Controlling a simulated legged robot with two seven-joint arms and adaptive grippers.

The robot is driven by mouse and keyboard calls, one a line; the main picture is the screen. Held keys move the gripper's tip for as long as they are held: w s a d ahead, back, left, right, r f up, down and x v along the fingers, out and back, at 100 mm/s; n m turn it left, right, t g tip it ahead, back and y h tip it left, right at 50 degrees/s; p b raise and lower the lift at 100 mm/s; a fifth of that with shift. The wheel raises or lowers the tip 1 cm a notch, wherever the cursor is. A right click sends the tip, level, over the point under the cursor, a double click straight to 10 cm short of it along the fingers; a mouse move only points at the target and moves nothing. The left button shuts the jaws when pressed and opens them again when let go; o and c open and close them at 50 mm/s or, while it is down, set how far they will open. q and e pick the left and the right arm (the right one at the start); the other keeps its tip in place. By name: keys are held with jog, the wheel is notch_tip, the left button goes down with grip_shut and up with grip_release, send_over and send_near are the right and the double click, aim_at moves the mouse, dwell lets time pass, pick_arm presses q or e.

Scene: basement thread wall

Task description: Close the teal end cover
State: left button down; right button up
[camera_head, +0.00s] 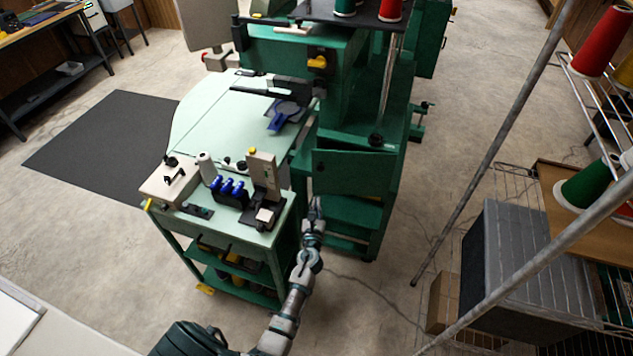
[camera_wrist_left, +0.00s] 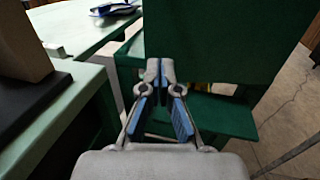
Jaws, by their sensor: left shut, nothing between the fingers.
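The teal end cover (camera_head: 352,173) is a dark green panel on the end of the green machine, and it stands out at an angle from the machine body. My left gripper (camera_head: 315,205) is at the lower left of the cover, with its arm reaching up from the bottom of the head view. In the left wrist view the cover (camera_wrist_left: 215,45) fills the upper middle, just beyond the fingers of my left gripper (camera_wrist_left: 160,70). The fingers are shut and empty. I cannot tell whether they touch the cover. My right gripper is not in view.
A pale green worktable (camera_head: 200,125) with tools and blue-capped cylinders (camera_head: 230,187) stands close left of my arm. A metal rack (camera_head: 497,150) with thread cones and a grey box (camera_head: 515,265) stands at right. Open floor (camera_head: 410,220) lies between.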

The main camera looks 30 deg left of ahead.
aim_at(318, 176)
pick_arm(q)
jog(key=w+a, duration=0.2)
jog(key=w+a+b, duration=0.1)
jog(key=w+a, duration=0.1)
jog(key=w, duration=0.1)
jog(key=w+a+f+b, duration=0.1)
jog(key=w+a, duration=0.1)
jog(key=w, duration=0.1)
jog(key=shift+a, duration=0.35)
jog(key=shift+w, duration=0.25)
jog(key=shift+d+r, duration=0.15)
jog(key=shift+d, duration=0.15)
jog(key=shift+d+r, duration=0.3)
jog(key=shift+d, duration=0.3)
jog(key=shift+w+a, duration=0.1)
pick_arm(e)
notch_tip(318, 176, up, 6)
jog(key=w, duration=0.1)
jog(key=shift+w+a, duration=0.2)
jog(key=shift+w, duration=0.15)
